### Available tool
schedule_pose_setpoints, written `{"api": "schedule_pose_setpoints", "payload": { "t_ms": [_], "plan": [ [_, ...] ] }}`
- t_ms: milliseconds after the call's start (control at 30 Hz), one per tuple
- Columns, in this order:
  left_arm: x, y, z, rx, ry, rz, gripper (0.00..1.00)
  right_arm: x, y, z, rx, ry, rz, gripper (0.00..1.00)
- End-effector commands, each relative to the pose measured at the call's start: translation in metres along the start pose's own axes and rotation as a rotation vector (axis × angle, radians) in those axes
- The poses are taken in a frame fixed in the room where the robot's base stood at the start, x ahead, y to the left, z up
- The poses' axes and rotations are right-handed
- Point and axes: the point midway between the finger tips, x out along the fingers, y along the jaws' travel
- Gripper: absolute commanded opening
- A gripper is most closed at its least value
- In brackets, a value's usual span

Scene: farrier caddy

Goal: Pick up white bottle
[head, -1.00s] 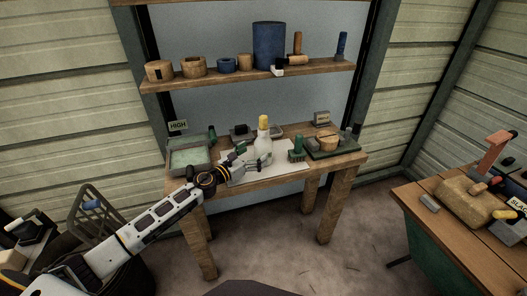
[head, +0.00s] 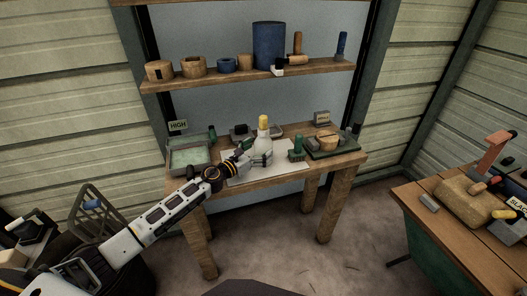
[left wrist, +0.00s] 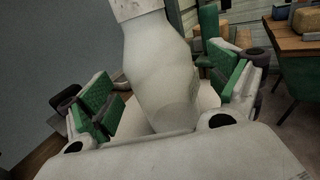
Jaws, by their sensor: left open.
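The white bottle (head: 263,138) with a yellow cap stands upright on a pale sheet on the wooden table (head: 240,185). My left gripper (head: 262,157) is at the bottle's lower body, reaching in from the left. In the left wrist view the bottle (left wrist: 158,65) fills the space between the two green-padded fingers (left wrist: 165,100). The fingers are spread, one on each side, with a gap visible on the left; contact on the right is hard to tell. The bottle's cap is out of the left wrist view. My right gripper is not in view.
A green-handled brush (head: 297,149) stands close to the right of the bottle. A tray (head: 188,158) sits at the table's left and a green board (head: 335,149) at its right. A shelf (head: 250,77) with several blocks hangs above.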

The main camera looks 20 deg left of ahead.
Motion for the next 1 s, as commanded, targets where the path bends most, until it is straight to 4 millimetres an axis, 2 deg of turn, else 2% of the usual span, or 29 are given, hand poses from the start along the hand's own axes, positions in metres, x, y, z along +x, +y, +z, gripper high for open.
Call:
{"api": "schedule_pose_setpoints", "payload": {
  "t_ms": [333, 867, 900, 1000],
  "plan": [
    [0.024, 0.000, 0.000, 0.000, -0.001, -0.001, 0.91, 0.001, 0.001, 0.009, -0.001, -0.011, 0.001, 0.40],
    [0.026, 0.000, 0.000, 0.000, 0.000, 0.000, 0.91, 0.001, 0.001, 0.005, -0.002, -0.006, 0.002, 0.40],
    [0.026, 0.000, 0.000, 0.000, 0.000, 0.000, 0.90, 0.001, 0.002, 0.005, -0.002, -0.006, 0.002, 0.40],
    [0.026, 0.000, 0.000, 0.000, 0.000, 0.000, 0.77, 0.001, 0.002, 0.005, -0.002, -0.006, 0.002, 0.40]
  ]
}}
